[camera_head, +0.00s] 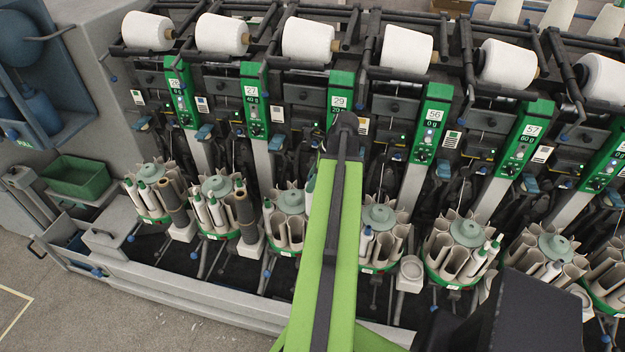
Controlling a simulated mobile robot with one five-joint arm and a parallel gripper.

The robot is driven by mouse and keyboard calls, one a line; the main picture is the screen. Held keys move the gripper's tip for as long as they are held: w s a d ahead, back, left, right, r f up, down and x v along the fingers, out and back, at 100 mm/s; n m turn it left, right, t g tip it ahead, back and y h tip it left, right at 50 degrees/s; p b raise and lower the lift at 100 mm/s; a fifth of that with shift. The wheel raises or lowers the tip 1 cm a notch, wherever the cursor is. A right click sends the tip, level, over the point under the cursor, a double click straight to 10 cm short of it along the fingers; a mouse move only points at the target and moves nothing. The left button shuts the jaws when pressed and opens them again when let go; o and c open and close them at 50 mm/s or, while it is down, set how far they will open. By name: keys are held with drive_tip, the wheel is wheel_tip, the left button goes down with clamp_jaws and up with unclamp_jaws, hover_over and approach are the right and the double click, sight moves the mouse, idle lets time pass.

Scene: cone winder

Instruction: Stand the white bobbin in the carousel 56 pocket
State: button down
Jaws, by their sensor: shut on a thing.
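My green arm (330,240) reaches up from the bottom middle to a dark joint near the 29 post. My gripper and whatever it may hold are hidden behind this arm. The 56 sign (434,114) is on a green panel right of the arm. The carousel (381,217) below and left of that panel is a ring of grey pockets around a round cap. Its left side is partly covered by my arm. A pale bobbin with a blue tip (367,240) stands at its front left. I cannot tell which white bobbin the task means.
More carousels with bobbins stand on both sides, such as the one below 57 (468,232) and the one below 27 (217,186). White cones (406,49) line the top. A dark block (535,310) covers the lower right. Open floor (90,300) is at lower left.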

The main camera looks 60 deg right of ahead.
drive_tip(key=shift+r+p, duration=2.25)
drive_tip(key=shift+r, duration=0.1)
